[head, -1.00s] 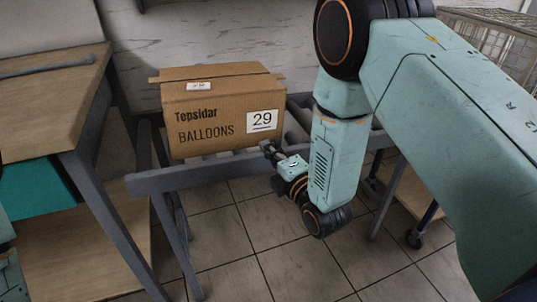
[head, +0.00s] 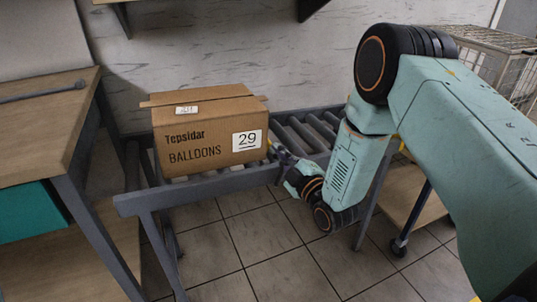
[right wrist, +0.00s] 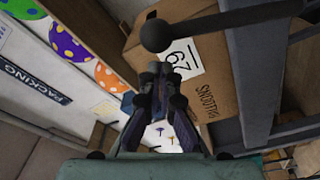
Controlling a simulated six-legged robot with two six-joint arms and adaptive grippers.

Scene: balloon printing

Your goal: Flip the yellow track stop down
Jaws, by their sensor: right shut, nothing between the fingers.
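A brown cardboard box (head: 205,135) marked "Tepsidar BALLOONS 29" sits on the grey roller track (head: 190,192). My right gripper (head: 276,150) is at the right end of the box, over the track. Its fingers are shut and empty. In the right wrist view the shut fingers (right wrist: 153,80) point up the picture beside the box (right wrist: 205,75) with its "29" label. I cannot clearly make out the yellow track stop; the gripper and the box may hide it. My left gripper is not in view.
Bare rollers (head: 310,130) continue to the right of the box. A wooden table (head: 40,120) stands at the left. A wheeled cart (head: 408,190) and a wire cage (head: 495,55) are at the right. Tiled floor is clear in front.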

